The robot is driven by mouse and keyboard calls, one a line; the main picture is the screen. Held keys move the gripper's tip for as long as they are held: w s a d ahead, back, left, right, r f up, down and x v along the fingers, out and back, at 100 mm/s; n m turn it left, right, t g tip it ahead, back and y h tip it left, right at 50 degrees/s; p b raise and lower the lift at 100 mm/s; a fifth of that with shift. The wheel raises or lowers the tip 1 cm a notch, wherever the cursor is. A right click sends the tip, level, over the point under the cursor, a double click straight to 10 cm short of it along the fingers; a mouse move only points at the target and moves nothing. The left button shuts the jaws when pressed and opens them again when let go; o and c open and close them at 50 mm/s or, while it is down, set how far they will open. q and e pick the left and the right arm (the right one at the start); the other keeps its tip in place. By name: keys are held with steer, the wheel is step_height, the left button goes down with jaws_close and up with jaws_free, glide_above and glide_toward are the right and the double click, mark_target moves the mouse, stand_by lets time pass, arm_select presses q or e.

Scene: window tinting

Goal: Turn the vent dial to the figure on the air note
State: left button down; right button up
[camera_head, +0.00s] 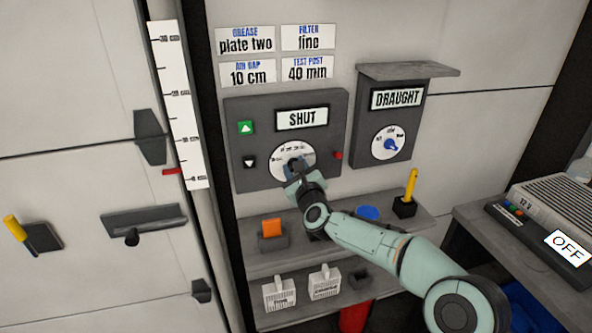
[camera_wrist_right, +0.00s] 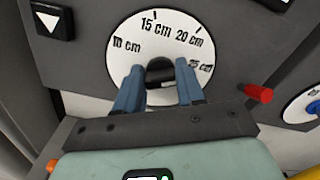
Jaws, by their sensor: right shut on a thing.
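My right gripper (camera_head: 295,168) is shut on this knob; in the right wrist view the gripper (camera_wrist_right: 159,88) covers the lower dial. The knob's pointer cannot be made out. The air note (camera_head: 250,73) reads AIR GAP 10 cm. My left gripper is not in view.
Up and down buttons (camera_head: 247,128) sit left of the dial and a red peg (camera_head: 338,155) to its right. The DRAUGHT box (camera_head: 391,125) with a blue-knobbed dial is further right. Below is a shelf (camera_head: 240,262) with an orange block (camera_head: 271,228).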

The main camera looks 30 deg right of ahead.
steer(key=n, duration=2.5)
steer(key=shift+d+f+n+b, duration=0.1)
steer(key=shift+f+n+b, duration=0.1)
steer(key=shift+n+b, duration=0.15)
steer(key=shift+n, duration=0.25)
steer(key=o, duration=1)
steer(key=shift+w+f, duration=0.1)
steer(key=shift+f, duration=0.05)
steer(key=shift+o, duration=0.2)
